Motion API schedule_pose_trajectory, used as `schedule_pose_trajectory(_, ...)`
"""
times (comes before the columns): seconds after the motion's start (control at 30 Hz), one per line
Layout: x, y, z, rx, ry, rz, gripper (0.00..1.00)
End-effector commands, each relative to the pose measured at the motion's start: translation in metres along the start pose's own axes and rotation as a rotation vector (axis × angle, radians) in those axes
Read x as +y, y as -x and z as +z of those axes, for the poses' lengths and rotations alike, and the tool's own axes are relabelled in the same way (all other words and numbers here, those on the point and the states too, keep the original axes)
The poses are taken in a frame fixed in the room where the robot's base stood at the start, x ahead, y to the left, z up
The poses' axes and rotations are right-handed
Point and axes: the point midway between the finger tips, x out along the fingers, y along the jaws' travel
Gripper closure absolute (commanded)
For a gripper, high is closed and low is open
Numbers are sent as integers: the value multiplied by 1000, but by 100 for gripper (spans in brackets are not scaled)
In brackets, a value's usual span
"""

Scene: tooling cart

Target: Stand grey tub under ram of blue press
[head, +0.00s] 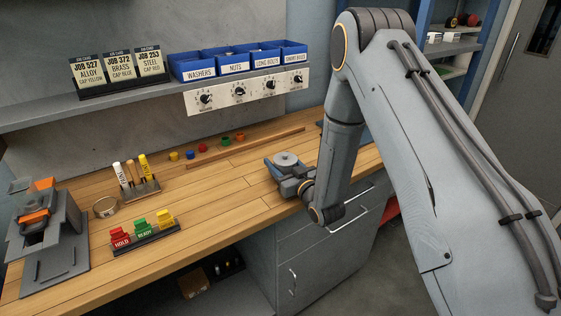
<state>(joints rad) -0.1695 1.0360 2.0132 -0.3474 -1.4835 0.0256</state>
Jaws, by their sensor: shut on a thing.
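A round grey thing (286,159), which looks like the grey tub, is at the front right of the wooden bench. My gripper (284,172) is shut on it, reaching in from the right. The fingers and lower part of the tub are partly hidden, and I cannot tell whether it touches the bench top. No blue press shows clearly. A small dark blue-grey piece shows at the bench's right end behind my arm, but I cannot tell what it is. A grey press with orange parts (39,216) stands at the far left of the bench.
A rack of red, green and yellow blocks (144,234), a tape roll (106,207) and a marker stand (140,188) are on the left half. Small coloured caps (203,148) lie near a wooden strip (245,147). Blue bins (236,62) stand on the shelf. The bench middle is clear.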

Motion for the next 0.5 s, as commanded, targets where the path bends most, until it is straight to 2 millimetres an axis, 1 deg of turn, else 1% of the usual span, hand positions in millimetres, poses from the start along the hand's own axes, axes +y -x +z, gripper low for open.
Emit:
schedule_pose_trajectory(0.2,0,0,3,1,0,0,69)
schedule_pose_trajectory(0.23,0,0,4,0,0,0,46)
schedule_pose_trajectory(0.33,0,0,3,0,0,0,29)
schedule_pose_trajectory(0.5,0,0,3,0,0,0,29)
